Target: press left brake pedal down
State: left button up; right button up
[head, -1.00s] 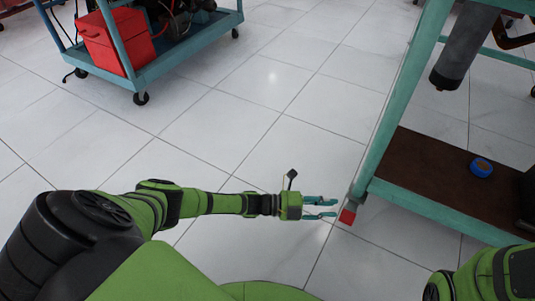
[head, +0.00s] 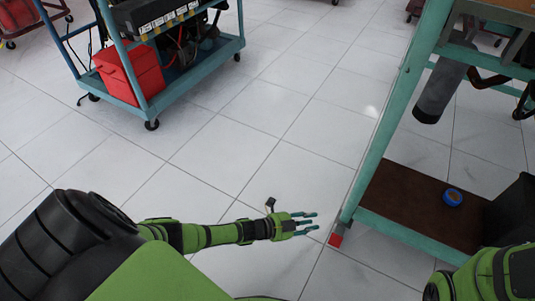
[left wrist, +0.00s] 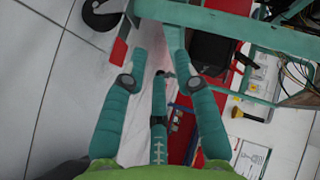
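The left brake pedal, a small red tab (head: 335,240), sits at the bottom left corner of the teal stand (head: 385,135), close to the floor. In the left wrist view the red tab (left wrist: 120,50) hangs near a dark caster wheel (left wrist: 102,14), just left of the fingers. My left gripper (head: 316,221) is open and empty, with its teal fingers spread. Its tips are up and left of the pedal in the head view and look apart from it. In the wrist view my left gripper (left wrist: 158,58) also shows empty. My right gripper is out of view.
The teal stand has a brown lower shelf (head: 405,195) with a blue roll (head: 452,197) on it. A grey cylinder (head: 440,90) hangs above. A blue cart (head: 185,85) with a red box (head: 128,74) stands at upper left. The tiled floor between is clear.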

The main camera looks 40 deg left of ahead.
pick_arm(q)
jog(key=s+a+r+n+g+y+p, duration=0.1)
jog(key=s+a+r+n+y+p, duration=0.1)
jog(key=s+p, duration=0.4)
jog(key=s+a+r+n+g+y+p, duration=0.1)
jog(key=s+a+r+n+y+p, duration=0.2)
jog(key=p, duration=0.9)
jog(key=shift+s+a+r+n+g+y, duration=0.15)
jog(key=shift+s+a+n+g+y, duration=0.4)
jog(key=shift+s+n, duration=1.45)
jog(key=shift+a, duration=0.1)
